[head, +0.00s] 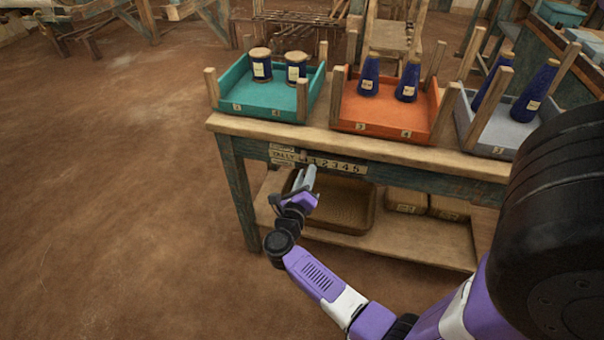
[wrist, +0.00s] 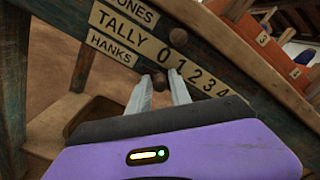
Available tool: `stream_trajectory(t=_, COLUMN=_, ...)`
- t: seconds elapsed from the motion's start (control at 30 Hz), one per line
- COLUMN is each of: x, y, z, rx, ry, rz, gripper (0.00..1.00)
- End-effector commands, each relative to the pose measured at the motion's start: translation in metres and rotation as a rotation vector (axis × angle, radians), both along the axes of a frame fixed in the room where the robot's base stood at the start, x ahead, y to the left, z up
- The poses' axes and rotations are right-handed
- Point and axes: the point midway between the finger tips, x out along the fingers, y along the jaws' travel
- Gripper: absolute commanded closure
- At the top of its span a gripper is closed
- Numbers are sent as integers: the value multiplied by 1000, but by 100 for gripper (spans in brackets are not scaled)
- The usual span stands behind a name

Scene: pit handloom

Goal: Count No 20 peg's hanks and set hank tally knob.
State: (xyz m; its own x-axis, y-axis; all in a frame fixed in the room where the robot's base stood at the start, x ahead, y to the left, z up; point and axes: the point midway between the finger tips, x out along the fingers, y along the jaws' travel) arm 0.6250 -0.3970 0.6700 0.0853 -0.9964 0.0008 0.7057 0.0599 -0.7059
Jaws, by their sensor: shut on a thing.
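The tally board (wrist: 130,30) is on the front rail of the wooden table, with "TALLY", "HANKS" and a row of numbers from 0. It also shows in the head view (head: 340,166). My gripper (wrist: 161,86) reaches up to it from below, its two pale fingers shut on the round brown hank tally knob (wrist: 160,81) under the row. The knob sits near the low end, around 0 to 1; its exact mark is unclear. A second knob (wrist: 178,37) sits above the row, near 0. In the head view my gripper (head: 306,179) hides the knob. No peg numbered 20 or hanks are discernible.
A teal tray (head: 240,105), an orange tray (head: 385,122) and a grey tray (head: 485,137) with blue-wound spools or cones stand on the table. A brown basket (head: 345,205) sits on its lower shelf (head: 400,248). Open earth floor (head: 110,200) lies left.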

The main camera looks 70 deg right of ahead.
Motion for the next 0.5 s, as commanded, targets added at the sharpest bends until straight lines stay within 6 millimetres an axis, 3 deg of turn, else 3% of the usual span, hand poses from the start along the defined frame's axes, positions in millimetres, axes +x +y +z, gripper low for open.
stream_trajectory(t=0.1, x=-27, y=-1, z=1, rx=2, ry=6, rz=-3, gripper=100)
stream_trajectory(t=0.2, x=-41, y=-2, z=0, rx=2, ry=5, rz=-3, gripper=100)
stream_trajectory(t=0.5, x=-46, y=-3, z=-1, rx=2, ry=2, rz=-1, gripper=100)
